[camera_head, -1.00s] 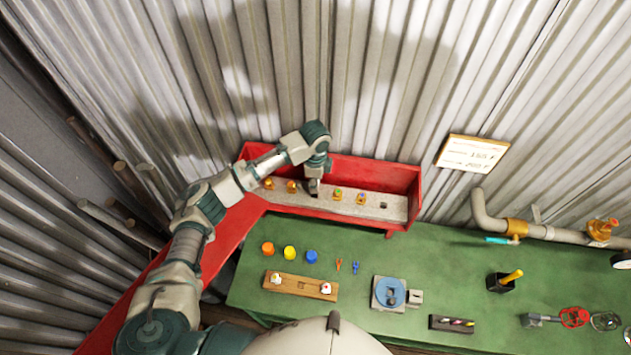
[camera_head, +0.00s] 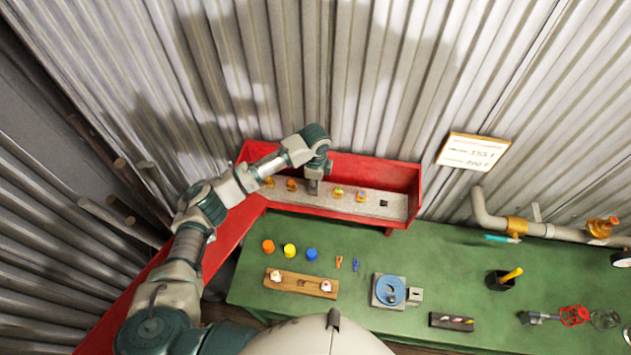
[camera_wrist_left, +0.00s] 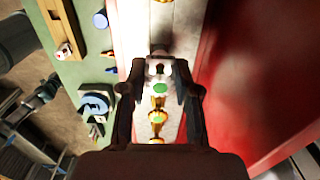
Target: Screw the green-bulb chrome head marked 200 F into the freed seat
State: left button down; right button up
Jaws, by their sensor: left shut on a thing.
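A pale rack (camera_head: 285,198) lies along the red box, with several brass-coloured heads standing in it. One has a green bulb (camera_head: 338,192), another a purplish one (camera_head: 361,197). An empty square seat (camera_head: 384,203) shows near the rack's right end. My left gripper (camera_head: 313,188) points down at the rack, between the left and right brass heads. In the left wrist view its fingers (camera_wrist_left: 160,88) are shut around a small head with a green bulb (camera_wrist_left: 160,89). Its marking cannot be read, and the seat under it is hidden. My right gripper is out of view.
The red box (camera_head: 395,175) has raised walls behind and beside the rack. On the green bench (camera_head: 250,295) are a wooden block (camera_head: 288,281) with two white-and-red heads, coloured caps (camera_head: 290,250), a blue round fixture (camera_head: 389,291) and a black cup (camera_head: 501,281).

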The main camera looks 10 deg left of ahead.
pick_arm(q)
jog(key=shift+f, duration=0.3)
jog(key=shift+r, duration=0.15)
jog(key=shift+r, duration=1.1)
jog(key=shift+a, duration=0.1)
jog(key=shift+f, duration=1.7)
dwell(0.3)
jog(key=m, duration=0.5)
jog(key=shift+m, duration=0.4)
